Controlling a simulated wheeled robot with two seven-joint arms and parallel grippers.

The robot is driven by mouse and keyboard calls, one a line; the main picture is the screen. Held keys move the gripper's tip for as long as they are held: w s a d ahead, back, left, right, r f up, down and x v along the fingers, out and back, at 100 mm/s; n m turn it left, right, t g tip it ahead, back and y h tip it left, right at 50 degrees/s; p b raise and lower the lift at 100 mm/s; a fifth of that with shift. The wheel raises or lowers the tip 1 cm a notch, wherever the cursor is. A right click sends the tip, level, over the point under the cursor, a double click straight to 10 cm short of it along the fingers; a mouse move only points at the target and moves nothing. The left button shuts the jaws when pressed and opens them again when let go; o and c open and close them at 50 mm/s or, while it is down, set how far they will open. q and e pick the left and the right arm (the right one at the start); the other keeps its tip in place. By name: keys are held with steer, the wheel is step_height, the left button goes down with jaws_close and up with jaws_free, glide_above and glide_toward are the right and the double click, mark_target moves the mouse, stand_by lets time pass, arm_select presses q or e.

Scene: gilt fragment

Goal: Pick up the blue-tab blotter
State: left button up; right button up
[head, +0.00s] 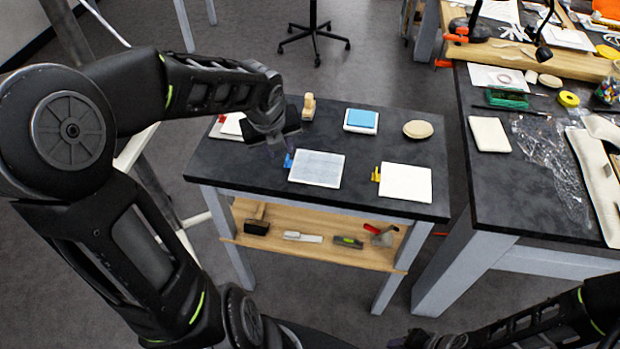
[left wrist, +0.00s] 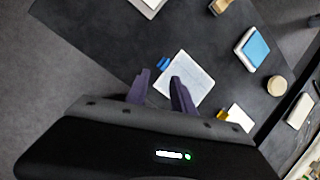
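The blue-tab blotter (head: 316,168) is a pale grey-white sheet lying flat on the dark table, with a blue tab (head: 288,160) at its left edge. It also shows in the left wrist view (left wrist: 190,75), with its tab (left wrist: 163,64) just beyond the fingers. My left gripper (head: 278,152) is above the table by the blue tab. Its two dark fingers (left wrist: 158,90) are apart with nothing between them. A similar white blotter with a yellow tab (head: 405,183) lies to the right. Only part of my right arm shows at the lower right; its gripper cannot be made out.
On the same dark table (head: 240,172) are a blue-topped pad (head: 361,120), a round tan disc (head: 418,129), a wooden block (head: 308,107) and a white sheet (head: 232,124). A lower wooden shelf (head: 290,250) holds tools. A cluttered bench stands right.

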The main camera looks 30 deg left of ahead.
mark_target(313, 164)
arm_select(q)
steer(key=m, duration=0.5)
steer(key=shift+w+r+m, duration=0.1)
steer(key=shift+w+m, duration=0.2)
steer(key=shift+w, duration=0.1)
steer(key=shift+b+x, duration=0.35)
steer(key=shift+x, duration=1)
steer(key=shift+d, duration=0.1)
steer(key=b+x, duration=0.1)
steer(key=x, duration=0.4)
steer(key=shift+w+b, duration=0.15)
steer(key=shift+b, duration=0.2)
